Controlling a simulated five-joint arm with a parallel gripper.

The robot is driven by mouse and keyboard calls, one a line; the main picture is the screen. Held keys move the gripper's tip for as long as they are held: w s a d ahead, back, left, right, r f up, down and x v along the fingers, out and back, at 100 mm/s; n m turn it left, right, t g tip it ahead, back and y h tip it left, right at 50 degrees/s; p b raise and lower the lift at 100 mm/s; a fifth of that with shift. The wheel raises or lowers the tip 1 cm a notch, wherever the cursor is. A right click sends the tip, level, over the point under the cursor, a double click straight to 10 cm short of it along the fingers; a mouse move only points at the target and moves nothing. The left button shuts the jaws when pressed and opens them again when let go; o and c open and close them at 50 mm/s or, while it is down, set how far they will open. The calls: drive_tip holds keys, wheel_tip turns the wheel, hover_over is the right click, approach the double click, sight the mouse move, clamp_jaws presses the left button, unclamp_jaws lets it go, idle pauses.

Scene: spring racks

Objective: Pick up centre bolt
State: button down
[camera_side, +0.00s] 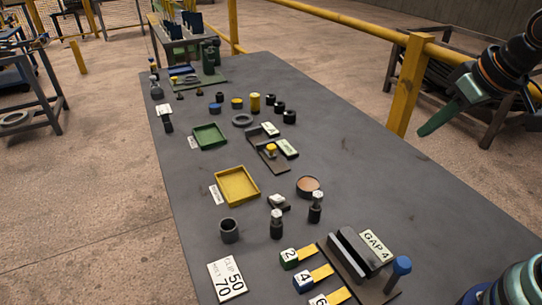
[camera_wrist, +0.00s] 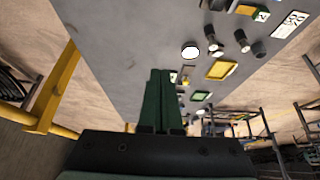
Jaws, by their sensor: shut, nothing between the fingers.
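My gripper (camera_side: 424,131) has green fingers and hangs in the air at the right, beyond the table's edge and apart from everything on it. In the wrist view its fingers (camera_wrist: 160,72) lie side by side, shut and empty. Two dark upright pieces with silver tops, a nearer one (camera_side: 276,225) and a farther one (camera_side: 316,208), stand on the grey table (camera_side: 330,130). A small pale piece on a dark base (camera_side: 279,202) is beside them. No label that I can read tells which is the centre bolt.
A yellow tray (camera_side: 237,184), a green tray (camera_side: 209,136) and a round copper-coloured dish (camera_side: 308,186) are on the table. A GAP 4 fixture (camera_side: 352,258) and numbered blocks are at the near end. A yellow railing (camera_side: 408,85) runs along the right.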

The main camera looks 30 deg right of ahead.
drive_tip(key=c, duration=0.6)
unclamp_jaws()
drive_tip(key=n+g, duration=0.6)
drive_tip(key=n, duration=0.6)
hover_over(318, 194)
wheel_tip(318, 194, down, 8)
drive_tip(key=f, duration=0.7)
drive_tip(key=shift+w+d, duration=0.1)
drive_tip(key=shift+w, duration=0.25)
drive_tip(key=shift+s+f, duration=0.15)
drive_tip(key=shift+f, duration=1.2)
drive_tip(key=shift+s+f, duration=0.15)
drive_tip(key=shift+f, duration=1.15)
